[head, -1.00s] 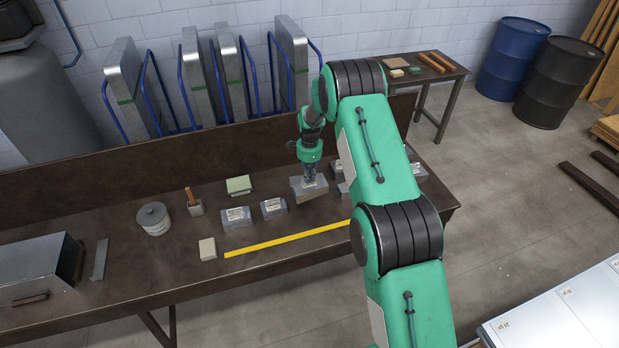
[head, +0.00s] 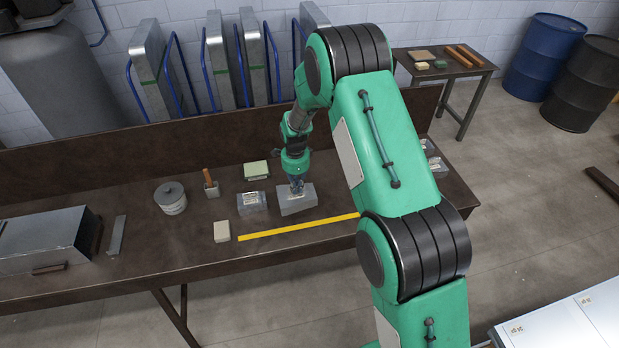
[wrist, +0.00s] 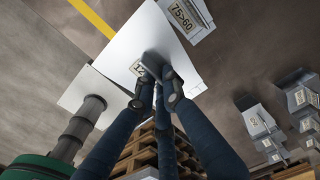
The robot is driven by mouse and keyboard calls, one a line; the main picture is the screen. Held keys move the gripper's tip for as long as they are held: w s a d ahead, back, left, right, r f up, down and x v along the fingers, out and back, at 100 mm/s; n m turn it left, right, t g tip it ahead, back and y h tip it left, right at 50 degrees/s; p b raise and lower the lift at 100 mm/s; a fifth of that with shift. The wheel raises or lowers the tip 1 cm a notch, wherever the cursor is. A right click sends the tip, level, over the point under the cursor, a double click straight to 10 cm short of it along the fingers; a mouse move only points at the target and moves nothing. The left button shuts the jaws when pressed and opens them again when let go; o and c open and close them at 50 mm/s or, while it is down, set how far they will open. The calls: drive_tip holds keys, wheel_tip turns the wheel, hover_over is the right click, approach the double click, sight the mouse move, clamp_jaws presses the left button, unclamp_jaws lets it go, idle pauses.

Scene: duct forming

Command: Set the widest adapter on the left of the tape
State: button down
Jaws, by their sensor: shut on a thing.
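My gripper (head: 297,187) is shut on a grey metal adapter (head: 296,203), gripping its top. The wrist view shows this adapter's broad pale face (wrist: 150,35) and a partly covered label starting with "12". In the head view it appears just behind the yellow tape (head: 300,227), near the tape's middle; I cannot tell whether it touches the bench. The tape also shows in the wrist view (wrist: 92,18). Another adapter (head: 252,203) stands to the left of the held one. An adapter labelled 75>60 (wrist: 187,14) is close to the held one in the wrist view.
Several more adapters (wrist: 258,121) stand to the right, partly hidden by my arm in the head view. A beige block (head: 222,232) lies by the tape's left end. A lidded can (head: 171,199), a wooden-handled tool (head: 210,185) and a green-topped block (head: 257,171) stand farther left or back.

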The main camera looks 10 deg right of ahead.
hover_over(287, 214)
drive_tip(key=shift+w+r+b, duration=0.1)
drive_tip(key=shift+b, duration=0.2)
idle(0.3)
drive_tip(key=shift+f+b, duration=2.15)
drive_tip(key=shift+f, duration=2.7)
drive_tip(key=c, duration=1.8)
unclamp_jaws()
drive_tip(key=shift+o, duration=0.2)
drive_tip(key=shift+r, duration=0.1)
